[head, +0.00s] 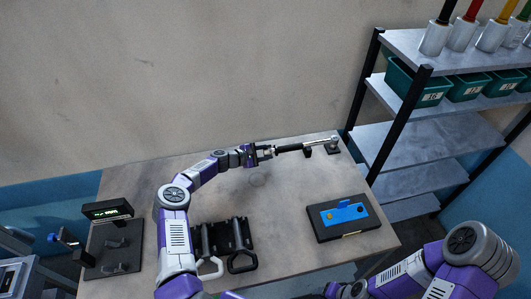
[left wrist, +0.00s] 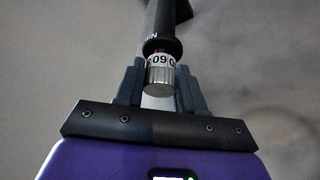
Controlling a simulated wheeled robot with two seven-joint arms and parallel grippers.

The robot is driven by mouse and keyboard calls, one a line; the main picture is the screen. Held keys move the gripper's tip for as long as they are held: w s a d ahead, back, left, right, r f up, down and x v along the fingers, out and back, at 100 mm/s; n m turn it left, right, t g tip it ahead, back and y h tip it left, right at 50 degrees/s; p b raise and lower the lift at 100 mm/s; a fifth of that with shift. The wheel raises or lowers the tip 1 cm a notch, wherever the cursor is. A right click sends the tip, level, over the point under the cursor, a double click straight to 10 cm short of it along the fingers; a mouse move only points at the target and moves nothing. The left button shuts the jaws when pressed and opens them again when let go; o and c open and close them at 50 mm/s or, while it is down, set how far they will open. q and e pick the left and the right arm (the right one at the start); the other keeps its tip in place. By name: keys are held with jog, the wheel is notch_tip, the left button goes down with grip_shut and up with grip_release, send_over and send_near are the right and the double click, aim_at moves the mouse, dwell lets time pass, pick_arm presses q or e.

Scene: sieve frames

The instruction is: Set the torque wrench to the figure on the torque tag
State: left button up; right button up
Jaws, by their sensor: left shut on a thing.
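The torque wrench (head: 312,144) lies at the back of the table, its dark handle toward the left and its bright shaft and head toward the right. My left gripper (head: 267,152) is shut on its handle end. In the left wrist view the fingers (left wrist: 160,88) stand on both sides of the silver end knob (left wrist: 160,78). A white scale ring (left wrist: 160,59) above the knob shows digits like "09", possibly an upside-down "60". I cannot make out a torque tag. My right arm enters at lower right; its gripper is not seen.
Small black supports (head: 333,150) stand under the wrench. A black case (head: 326,229) with a blue piece (head: 344,213) lies at right. Dark-handled objects (head: 240,235) lie near the front. A green-lit display (head: 107,210) stands at left. A shelf rack (head: 405,145) with green bins stands right.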

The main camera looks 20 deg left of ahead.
pick_arm(q)
jog(key=shift+w+f+n+g+h+b, duration=0.15)
jog(key=shift+n+g+b, duration=0.55)
jog(key=shift+b, duration=0.85)
jog(key=shift+s+n+g+h+b, duration=0.15)
jog(key=shift+n+g+b, duration=0.25)
jog(key=shift+n+b, duration=0.9)
jog(key=shift+w+r+n+g+h+b, duration=0.1)
jog(key=shift+r+n+g+h+b, duration=0.25)
jog(key=shift+b, duration=1.1)
jog(key=shift+f, duration=0.15)
jog(key=o, duration=1)
jog(key=shift+c, duration=0.2)
jog(key=shift+g, duration=0.25)
jog(key=shift+v, duration=3.85)
